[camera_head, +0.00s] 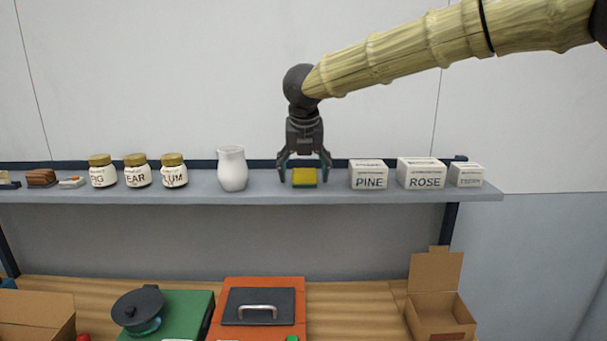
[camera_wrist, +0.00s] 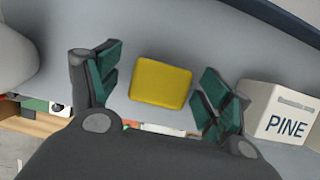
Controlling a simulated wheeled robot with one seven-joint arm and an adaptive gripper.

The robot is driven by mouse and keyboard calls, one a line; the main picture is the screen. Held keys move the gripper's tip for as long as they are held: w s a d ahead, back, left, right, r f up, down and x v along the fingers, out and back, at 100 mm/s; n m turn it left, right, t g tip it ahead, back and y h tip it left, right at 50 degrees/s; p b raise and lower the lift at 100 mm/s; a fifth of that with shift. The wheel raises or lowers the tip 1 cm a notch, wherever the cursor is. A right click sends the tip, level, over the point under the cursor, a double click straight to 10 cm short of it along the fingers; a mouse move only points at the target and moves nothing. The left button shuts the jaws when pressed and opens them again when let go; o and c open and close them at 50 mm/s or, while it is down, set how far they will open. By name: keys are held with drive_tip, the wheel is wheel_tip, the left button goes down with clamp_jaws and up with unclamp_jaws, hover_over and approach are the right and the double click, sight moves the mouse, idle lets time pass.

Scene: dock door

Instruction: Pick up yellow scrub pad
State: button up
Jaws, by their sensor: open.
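The yellow scrub pad (camera_head: 304,177) lies on the grey shelf (camera_head: 320,193), between the white vase and the PINE box. It has a darker lower layer in the head view. My gripper (camera_head: 304,176) points down over the pad, its open fingers on either side of it. In the wrist view the pad (camera_wrist: 161,82) lies flat between the open fingers (camera_wrist: 160,95), with a gap on both sides. Nothing is held.
A white vase (camera_head: 232,170) stands left of my gripper. Several jars (camera_head: 137,171) stand farther left. Below is a wooden surface (camera_head: 345,308) with an open carton (camera_head: 437,305).

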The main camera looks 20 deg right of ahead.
sight(304, 169)
drive_tip(key=shift+d+f, duration=0.1)
drive_tip(key=shift+f, duration=0.05)
drive_tip(key=shift+s, duration=0.15)
drive_tip(key=c, duration=0.9)
drive_tip(key=shift+c, duration=0.5)
drive_tip(key=shift+r+b, duration=0.85)
drive_tip(key=shift+r, duration=0.7)
drive_tip(key=shift+s+r, duration=0.15)
drive_tip(key=shift+r, duration=0.1)
drive_tip(key=s+a+b, duration=0.2)
drive_tip(key=s+a, duration=0.1)
drive_tip(key=s, duration=0.4)
drive_tip(key=s+a+r+b, duration=0.1)
drive_tip(key=s+a+b, duration=0.2)
drive_tip(key=s, duration=0.4)
drive_tip(key=shift+s+r, duration=0.2)
drive_tip(key=shift+r, duration=0.1)
drive_tip(key=shift+o, duration=0.5)
drive_tip(key=shift+a, duration=0.1)
